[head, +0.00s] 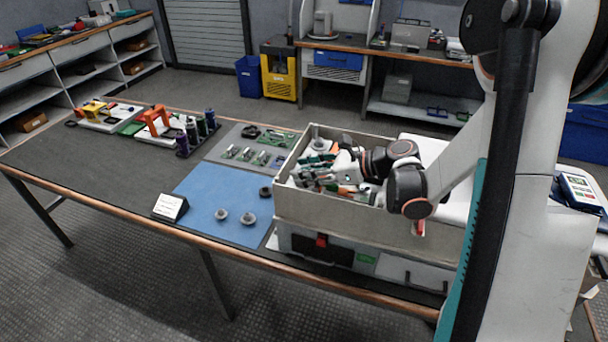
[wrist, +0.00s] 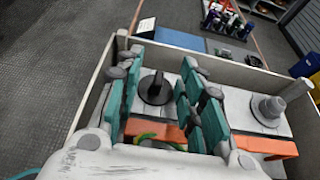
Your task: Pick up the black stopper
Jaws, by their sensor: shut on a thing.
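The black stopper (wrist: 155,88), a round disc with an upright stub, shows in the wrist view inside the grey open box (head: 340,212). My gripper (wrist: 157,85) has its teal fingers on either side of the stopper, shut on it. In the head view my gripper (head: 325,178) reaches down into the box, and its fingers and the box wall hide the stopper there. A grey stopper (wrist: 268,108) stands apart on the right in the wrist view; it also shows at the box's back corner in the head view (head: 318,144).
Box walls surround my gripper closely. An orange bar (wrist: 265,145) lies low in the box. Left of the box, a blue mat (head: 205,195) holds grey round parts (head: 248,218), a dark part (head: 265,192) and a small sign (head: 170,207). Circuit boards (head: 248,155) lie behind it.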

